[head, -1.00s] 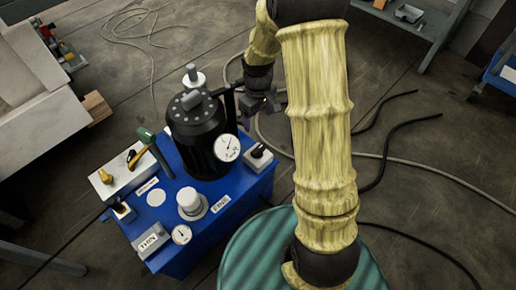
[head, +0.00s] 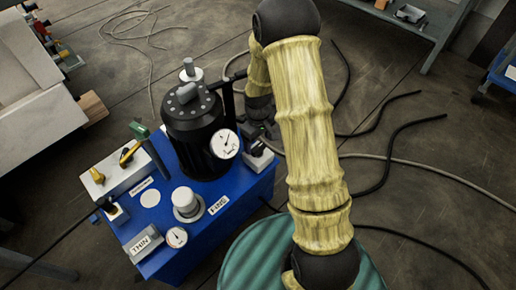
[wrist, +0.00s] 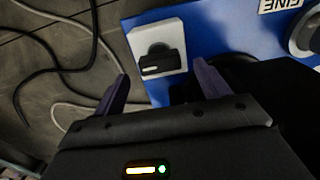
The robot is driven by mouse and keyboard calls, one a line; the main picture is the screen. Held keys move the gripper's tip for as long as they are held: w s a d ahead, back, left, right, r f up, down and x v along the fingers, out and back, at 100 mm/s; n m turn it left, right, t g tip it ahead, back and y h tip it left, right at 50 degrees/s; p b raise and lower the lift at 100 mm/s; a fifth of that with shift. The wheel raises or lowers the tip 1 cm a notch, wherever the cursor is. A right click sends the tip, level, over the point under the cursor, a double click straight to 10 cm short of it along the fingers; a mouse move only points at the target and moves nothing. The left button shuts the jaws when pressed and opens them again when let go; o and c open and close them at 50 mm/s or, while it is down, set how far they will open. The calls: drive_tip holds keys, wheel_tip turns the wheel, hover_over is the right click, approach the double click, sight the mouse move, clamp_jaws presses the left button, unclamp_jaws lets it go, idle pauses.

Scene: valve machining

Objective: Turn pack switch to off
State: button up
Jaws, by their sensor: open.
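A black rotary switch (wrist: 160,62) with a white mark sits on a pale square box (wrist: 157,45) at the edge of a blue cabinet. No label on it is readable, so I cannot confirm it is the pack switch. My gripper (wrist: 162,76) is open, its two purple fingers apart with the switch ahead between their tips, not visibly touching it. In the head view, the switch box (head: 257,162) is at the cabinet's right corner, beside the gauge. My gripper is dark and partly hidden by my arm just above it.
The blue cabinet (head: 235,186) carries a black canister (head: 190,135), a round gauge (head: 225,144), a white knob (head: 186,203) and a grey box with yellow handles (head: 120,172). A teal drum (head: 250,258) stands in front. Cables (head: 400,160) lie on the floor at right.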

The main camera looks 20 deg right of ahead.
sight(258, 147)
drive_tip(key=shift+f+b, duration=0.45)
drive_tip(key=shift+f, duration=1.15)
drive_tip(key=c, duration=1)
